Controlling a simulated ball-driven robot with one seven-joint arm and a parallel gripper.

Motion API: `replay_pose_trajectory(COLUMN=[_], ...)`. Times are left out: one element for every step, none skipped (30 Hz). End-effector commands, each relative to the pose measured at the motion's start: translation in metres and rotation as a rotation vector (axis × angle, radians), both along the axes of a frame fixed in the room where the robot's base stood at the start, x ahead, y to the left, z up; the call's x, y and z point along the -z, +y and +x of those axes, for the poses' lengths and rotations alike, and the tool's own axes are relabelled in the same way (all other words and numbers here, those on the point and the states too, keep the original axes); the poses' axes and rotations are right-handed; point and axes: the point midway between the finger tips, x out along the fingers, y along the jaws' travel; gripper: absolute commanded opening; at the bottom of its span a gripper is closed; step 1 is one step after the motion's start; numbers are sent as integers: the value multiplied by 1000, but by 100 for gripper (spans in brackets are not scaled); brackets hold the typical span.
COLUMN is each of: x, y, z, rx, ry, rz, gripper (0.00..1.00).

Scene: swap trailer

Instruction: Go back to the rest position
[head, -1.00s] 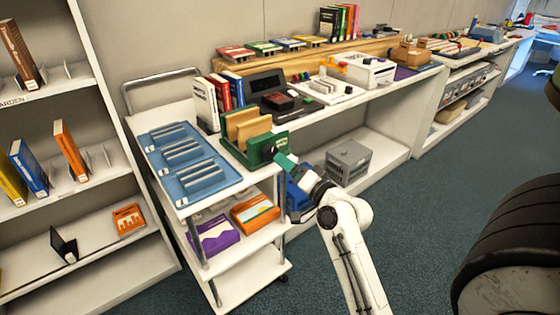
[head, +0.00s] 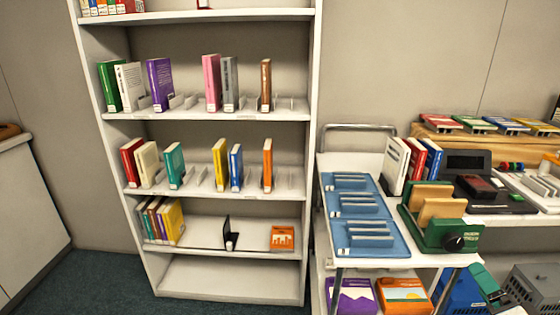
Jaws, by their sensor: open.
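My gripper (head: 484,284) is in the lower right of the head view, just right of the white cart's front corner. Its teal end and dark body show, and it is open. I see nothing held in it. Only a small white part of my arm (head: 512,311) shows below it, cut off by the bottom edge. The green box with tan blocks and a black knob (head: 443,236) stands on the cart, above and left of my gripper. I cannot tell the exact gap between them.
A white bookcase (head: 312,150) with upright books stands left of centre. The white cart (head: 385,262) holds a blue slotted tray (head: 385,245) and several books. A grey crate (head: 535,289) is at lower right. Bare carpet (head: 80,280) shows at lower left.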

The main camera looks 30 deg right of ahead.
Motion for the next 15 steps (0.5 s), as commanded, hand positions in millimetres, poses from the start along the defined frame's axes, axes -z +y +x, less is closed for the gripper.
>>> replay_pose_trajectory(x=[0, 1, 4, 7, 11, 18, 24, 32, 44, 53, 62, 74, 83, 90, 99], y=[0, 3, 10, 17, 25, 41, 54, 70, 93, 111, 130, 155, 172, 189, 210], z=[0, 3, 8, 13, 19, 29, 35, 42, 48, 52, 53, 51, 47, 42, 32], rx=[0, -12, -34, -56, -84, -134, -176, -226, -300, -358, -417, -499, -558, -616, -690], ry=[0, 13, 41, 71, 108, 174, 232, 299, 396, 475, 558, 670, 753, 836, 942], rz=[0, 0, -1, -3, -5, -12, -17, -25, -39, -53, -68, -92, -112, -133, -162], gripper=[82, 82, 82, 82, 82, 82, 82, 82, 82, 82, 82, 82, 82, 82, 82])
